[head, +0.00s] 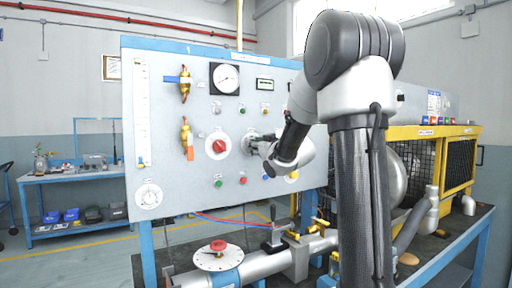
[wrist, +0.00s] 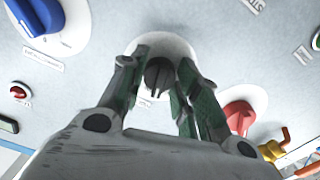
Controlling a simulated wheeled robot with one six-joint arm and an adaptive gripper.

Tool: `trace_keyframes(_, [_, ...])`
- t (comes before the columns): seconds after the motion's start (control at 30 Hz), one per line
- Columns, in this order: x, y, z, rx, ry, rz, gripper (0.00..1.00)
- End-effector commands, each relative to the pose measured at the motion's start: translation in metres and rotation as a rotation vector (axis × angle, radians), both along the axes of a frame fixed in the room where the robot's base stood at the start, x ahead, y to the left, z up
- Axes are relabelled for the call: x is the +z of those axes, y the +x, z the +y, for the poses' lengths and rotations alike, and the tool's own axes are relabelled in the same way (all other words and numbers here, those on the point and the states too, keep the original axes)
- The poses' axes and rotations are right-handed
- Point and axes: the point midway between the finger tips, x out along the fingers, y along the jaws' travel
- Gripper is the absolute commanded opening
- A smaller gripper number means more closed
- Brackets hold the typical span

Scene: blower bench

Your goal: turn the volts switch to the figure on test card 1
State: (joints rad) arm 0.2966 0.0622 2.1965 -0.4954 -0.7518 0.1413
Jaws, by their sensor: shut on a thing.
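A black switch knob (wrist: 158,76) sits on a white round dial plate (wrist: 170,46) in the wrist view. In the head view my gripper (head: 257,144) is at the panel (head: 160,110), just right of a red knob, and hides most of the black knob. I cannot make out test card 1 or its figure.
The red knob (head: 219,146) is close beside my gripper and also shows in the wrist view (wrist: 239,116). A blue knob (wrist: 36,14) lies on the other side there. Brass valves (head: 187,138) and a gauge (head: 226,79) are on the panel. Pipework (head: 270,257) runs below.

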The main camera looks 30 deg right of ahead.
Motion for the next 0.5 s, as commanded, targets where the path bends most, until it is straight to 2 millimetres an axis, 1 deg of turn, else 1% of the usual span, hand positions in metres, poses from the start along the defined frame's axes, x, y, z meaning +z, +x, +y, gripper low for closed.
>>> trace_keyframes(0.3, [-0.0008,0.0,0.0,0.002,-0.27,-0.008,0.08])
trace_keyframes(0.5, [-0.0009,0.0,-0.0002,0.001,-0.411,-0.012,0.08])
